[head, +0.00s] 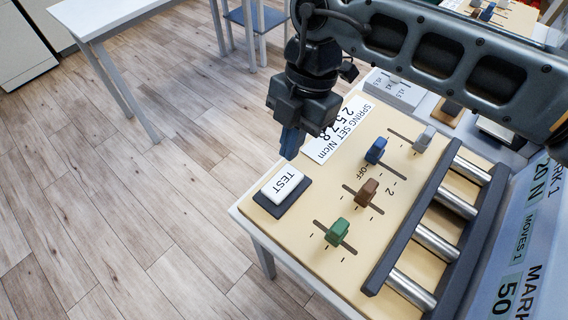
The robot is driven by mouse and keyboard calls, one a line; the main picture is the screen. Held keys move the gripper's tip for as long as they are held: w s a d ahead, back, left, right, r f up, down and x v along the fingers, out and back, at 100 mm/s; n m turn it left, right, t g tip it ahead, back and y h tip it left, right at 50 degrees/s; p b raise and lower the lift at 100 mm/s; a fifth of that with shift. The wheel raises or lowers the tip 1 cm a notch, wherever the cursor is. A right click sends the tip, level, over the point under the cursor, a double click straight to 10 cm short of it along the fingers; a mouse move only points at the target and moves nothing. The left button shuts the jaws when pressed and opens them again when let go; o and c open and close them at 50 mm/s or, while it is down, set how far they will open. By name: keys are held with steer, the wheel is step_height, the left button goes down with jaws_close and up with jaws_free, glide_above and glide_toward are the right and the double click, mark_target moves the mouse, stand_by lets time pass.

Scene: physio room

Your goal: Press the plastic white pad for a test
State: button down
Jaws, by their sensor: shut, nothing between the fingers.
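The white plastic pad (283,185) is marked TEST and sits on a dark base (299,196) at the near left corner of a beige board (290,225). My gripper (290,146) points down above and just behind the pad in the head view. Its blue-grey fingers are shut with nothing between them. The fingertips appear apart from the pad; the exact height over the board is hard to tell.
Blue (376,150), brown (367,192), green (337,232) and grey (424,139) sliders stand in slots on the board. A dark rack with metal cylinders (437,244) lies to the right. A sign (515,255) stands at the right edge. Wooden floor (120,210) is free at left.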

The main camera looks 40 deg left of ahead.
steer(key=v, duration=0.6)
steer(key=shift+b, duration=0.35)
steer(key=shift+s, duration=0.1)
